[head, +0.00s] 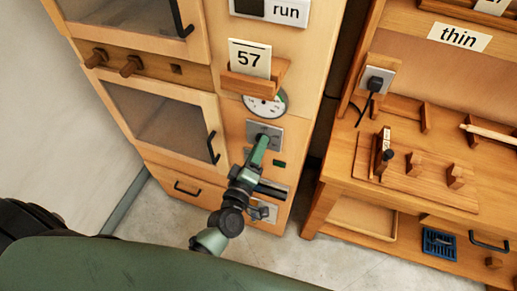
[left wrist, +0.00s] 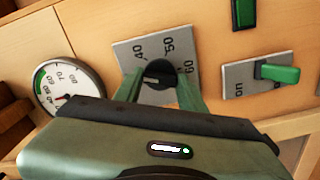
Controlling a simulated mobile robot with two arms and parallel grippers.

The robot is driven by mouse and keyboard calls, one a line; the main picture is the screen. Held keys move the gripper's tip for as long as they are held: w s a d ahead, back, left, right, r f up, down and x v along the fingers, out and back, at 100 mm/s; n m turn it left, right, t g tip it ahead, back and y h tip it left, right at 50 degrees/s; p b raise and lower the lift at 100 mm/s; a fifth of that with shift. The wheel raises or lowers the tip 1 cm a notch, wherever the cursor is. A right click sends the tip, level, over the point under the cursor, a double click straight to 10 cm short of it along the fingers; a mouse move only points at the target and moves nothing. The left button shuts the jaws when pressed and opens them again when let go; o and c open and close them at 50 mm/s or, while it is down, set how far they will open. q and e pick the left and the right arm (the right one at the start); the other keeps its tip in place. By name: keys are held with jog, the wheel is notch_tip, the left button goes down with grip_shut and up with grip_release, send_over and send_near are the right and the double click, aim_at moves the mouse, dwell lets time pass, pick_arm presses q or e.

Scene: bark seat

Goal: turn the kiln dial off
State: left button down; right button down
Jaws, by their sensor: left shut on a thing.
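The kiln is a tall pale wooden cabinet (head: 222,20) with glass-front doors. In the left wrist view its dark round dial (left wrist: 158,72) sits on a grey plate (left wrist: 128,52) marked 40, 50 and 60. The plate also shows in the head view (head: 254,128), where my gripper mostly hides the dial. My left gripper (head: 262,143) reaches up to the panel, and its two green fingers (left wrist: 160,88) are shut on the dial, one on each side. The lower part of the dial's scale is hidden. My right gripper is in neither view.
A round gauge (left wrist: 68,86) is beside the dial plate. A switch with a green lever (left wrist: 280,73) sits on a plate reading "on". A card reading 57 (head: 249,58) stands above the gauge. A wooden workbench (head: 400,140) stands at right; floor lies in front.

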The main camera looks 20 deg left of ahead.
pick_arm(q)
jog(key=shift+f+n+b, duration=0.1)
jog(key=shift+n+b, duration=0.4)
jog(key=shift+n, duration=1.7)
jog(key=c, duration=0.8)
grip_release()
jog(key=shift+c, duration=0.2)
jog(key=s+b, duration=0.2)
jog(key=s, duration=0.6)
jog(key=shift+a, duration=0.15)
jog(key=shift+w, duration=0.1)
